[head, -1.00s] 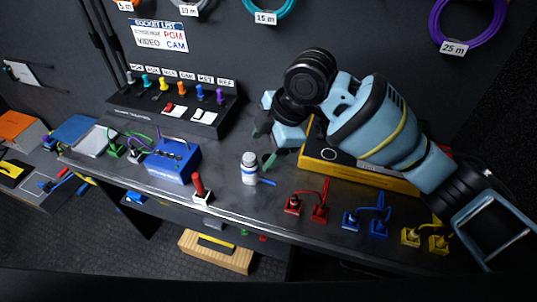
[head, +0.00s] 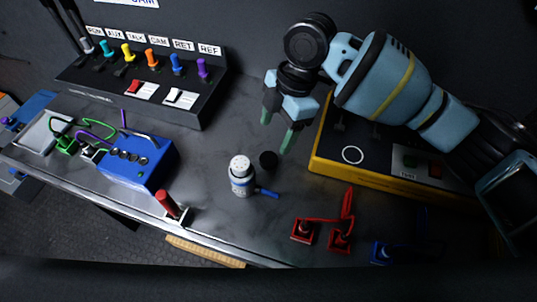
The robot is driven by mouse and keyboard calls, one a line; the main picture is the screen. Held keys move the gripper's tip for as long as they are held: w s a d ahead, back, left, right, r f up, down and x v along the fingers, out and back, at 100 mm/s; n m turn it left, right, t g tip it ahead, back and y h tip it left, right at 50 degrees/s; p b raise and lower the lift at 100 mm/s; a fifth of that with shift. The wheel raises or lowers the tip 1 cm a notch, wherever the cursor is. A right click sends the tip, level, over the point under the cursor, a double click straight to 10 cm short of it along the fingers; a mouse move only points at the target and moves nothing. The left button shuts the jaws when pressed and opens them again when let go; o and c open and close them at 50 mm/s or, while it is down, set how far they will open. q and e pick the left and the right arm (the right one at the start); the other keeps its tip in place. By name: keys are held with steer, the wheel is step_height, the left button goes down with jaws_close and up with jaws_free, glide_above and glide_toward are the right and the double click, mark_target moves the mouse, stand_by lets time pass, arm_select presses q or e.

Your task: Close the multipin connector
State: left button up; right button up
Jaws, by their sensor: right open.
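A short upright white-and-grey cylinder (head: 242,176) with a speckled top and a blue lever (head: 267,193) at its lower right stands on the dark bench. It looks like the multipin connector. A small black round cap-like piece (head: 268,160) is just to its upper right, apart from it. My right gripper (head: 277,129) is above and behind these two, its green-tipped fingers spread with nothing visible between them. The fingers point down toward the bench. My left gripper is out of view.
A blue box (head: 137,170) with cables is at left, and a red-handled switch (head: 168,204) near the front edge. Red linked plugs (head: 323,232) are at front right. A yellow-edged black box (head: 355,160) lies under my right arm. A switch panel (head: 140,85) stands behind.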

mark_target(268, 158)
steer(key=shift+x, duration=1.3)
steer(key=shift+x, duration=2.6)
steer(key=shift+s+d, duration=0.2)
steer(key=shift+c, duration=0.5)
steer(key=c, duration=0.9)
